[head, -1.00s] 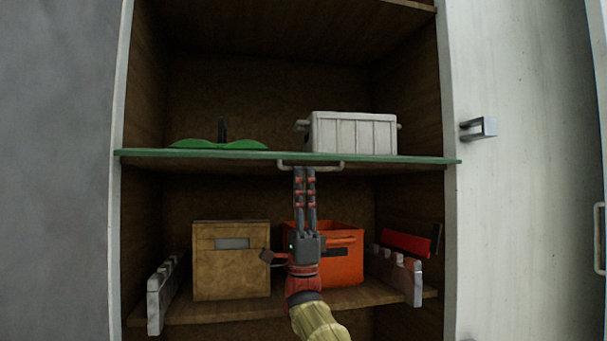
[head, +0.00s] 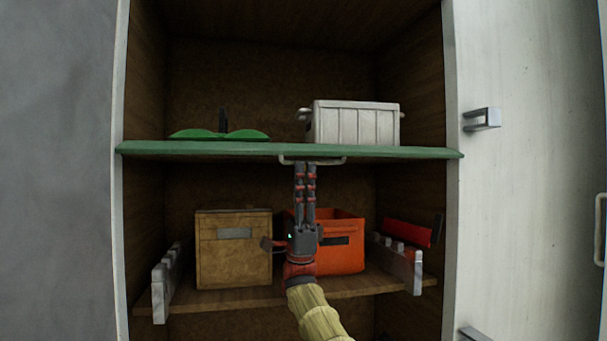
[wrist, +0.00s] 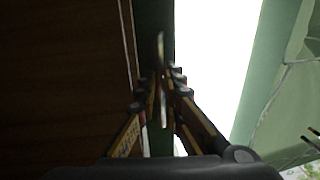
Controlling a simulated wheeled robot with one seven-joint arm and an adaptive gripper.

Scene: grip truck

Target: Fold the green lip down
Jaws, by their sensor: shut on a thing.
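The green lip (head: 210,150) is a long strip across the front edge of the upper shelf, and it also shows in the wrist view (wrist: 153,25). A pale bar handle (head: 325,161) hangs along its lower middle. My gripper (head: 304,166) reaches up from below, its two fingers shut on the handle. In the wrist view the handle (wrist: 161,50) stands edge-on between the fingertips. The fingers hide part of the handle in the head view.
On the upper shelf are a green dish-like thing (head: 205,135) and a white ribbed crate (head: 355,123). Below stand a brown box (head: 233,265), an orange bin (head: 342,258), a red item (head: 407,238) and pale notched side rails (head: 160,290). A white panel (head: 545,200) flanks the right.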

